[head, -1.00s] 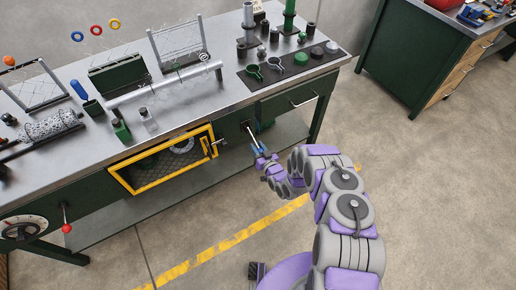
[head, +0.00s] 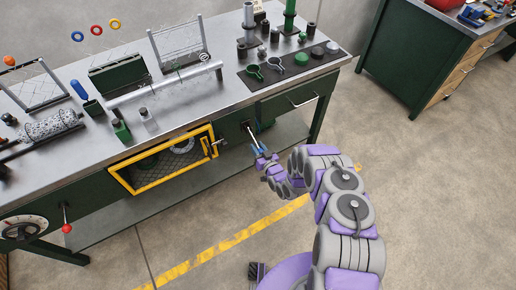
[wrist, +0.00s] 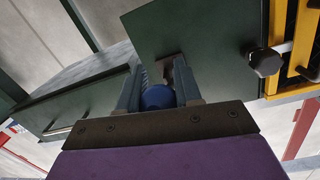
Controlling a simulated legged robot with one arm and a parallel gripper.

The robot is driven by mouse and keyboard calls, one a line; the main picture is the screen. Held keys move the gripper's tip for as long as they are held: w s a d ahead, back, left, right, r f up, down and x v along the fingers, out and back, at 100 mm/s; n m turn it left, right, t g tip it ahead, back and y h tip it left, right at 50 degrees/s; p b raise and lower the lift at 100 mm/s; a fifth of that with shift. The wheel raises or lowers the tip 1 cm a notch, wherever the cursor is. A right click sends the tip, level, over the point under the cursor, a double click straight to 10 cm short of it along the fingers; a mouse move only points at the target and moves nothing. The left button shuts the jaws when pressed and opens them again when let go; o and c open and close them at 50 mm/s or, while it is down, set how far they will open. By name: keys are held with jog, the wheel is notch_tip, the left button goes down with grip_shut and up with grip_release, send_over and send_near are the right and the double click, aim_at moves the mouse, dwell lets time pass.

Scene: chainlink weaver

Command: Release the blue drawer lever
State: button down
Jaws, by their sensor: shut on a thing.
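The blue drawer lever (wrist: 157,97) shows in the wrist view as a rounded blue knob between the two fingers of my gripper (wrist: 158,92). In the head view its pale rod (head: 251,134) runs out from a dark slot in the green bench front. My gripper (head: 262,154) is at the rod's outer end, shut on the knob. The fingers hide part of the knob in both views. A green drawer with a metal handle (head: 303,102) is right of the lever, and its front looks closed.
A yellow-framed mesh door (head: 162,160) with a dark knob (wrist: 265,62) is close left of the lever in the head view. A red-knobbed lever (head: 67,228) and a dial are farther left. Open floor lies in front of the bench.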

jog(key=shift+w+a+r, duration=0.15)
jog(key=shift+w+r, duration=0.05)
jog(key=shift+r, duration=0.2)
jog(key=c, duration=1.2)
grip_release()
jog(key=o, duration=0.4)
jog(key=shift+s+f, duration=0.1)
jog(key=shift+f, duration=0.15)
jog(key=shift+s+d, duration=0.3)
jog(key=shift+s, duration=0.15)
jog(key=p+v, duration=0.2)
jog(key=v, duration=1.4)
jog(key=shift+s+p, duration=0.2)
jog(key=shift+p, duration=0.15)
